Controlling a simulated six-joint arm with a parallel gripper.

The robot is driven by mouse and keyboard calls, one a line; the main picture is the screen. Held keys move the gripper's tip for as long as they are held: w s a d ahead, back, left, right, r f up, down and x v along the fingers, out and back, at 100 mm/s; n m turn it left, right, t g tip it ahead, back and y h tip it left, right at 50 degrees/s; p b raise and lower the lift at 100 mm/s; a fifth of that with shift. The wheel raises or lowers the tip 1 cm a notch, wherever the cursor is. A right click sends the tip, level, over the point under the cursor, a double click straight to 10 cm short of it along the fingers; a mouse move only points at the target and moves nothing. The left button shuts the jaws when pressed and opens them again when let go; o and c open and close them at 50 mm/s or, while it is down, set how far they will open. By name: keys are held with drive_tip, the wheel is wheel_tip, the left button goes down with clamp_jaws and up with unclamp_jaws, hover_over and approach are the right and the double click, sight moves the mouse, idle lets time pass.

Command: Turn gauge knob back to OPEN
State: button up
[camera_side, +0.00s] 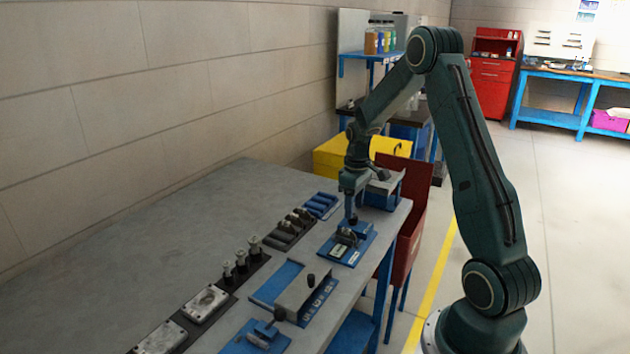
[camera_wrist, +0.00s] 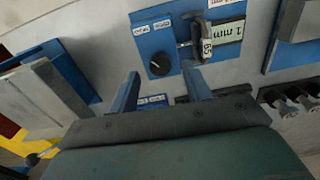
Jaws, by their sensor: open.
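The gauge knob (camera_wrist: 160,64) is a round black knob on a blue plate (camera_wrist: 148,42) in the wrist view, with a small pale mark on its face. Two small white labels (camera_wrist: 152,27) sit on the plate above it, too small to read surely. A metal gauge part (camera_wrist: 195,38) with a green-white "1mm" label stands beside it. My gripper (camera_wrist: 161,71) is open, one finger to each side of the knob in the picture; contact cannot be told. In the side view my gripper (camera_side: 350,217) points down over the blue plate (camera_side: 338,254), and the knob is not clear there.
A grey block on a blue base (camera_side: 295,295) stands nearer on the bench (camera_side: 150,240). A red bin (camera_side: 410,200) hangs at the bench's right edge.

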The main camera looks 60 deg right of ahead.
sight(353, 220)
drive_tip(key=shift+f, duration=1.25)
drive_tip(key=c, duration=1)
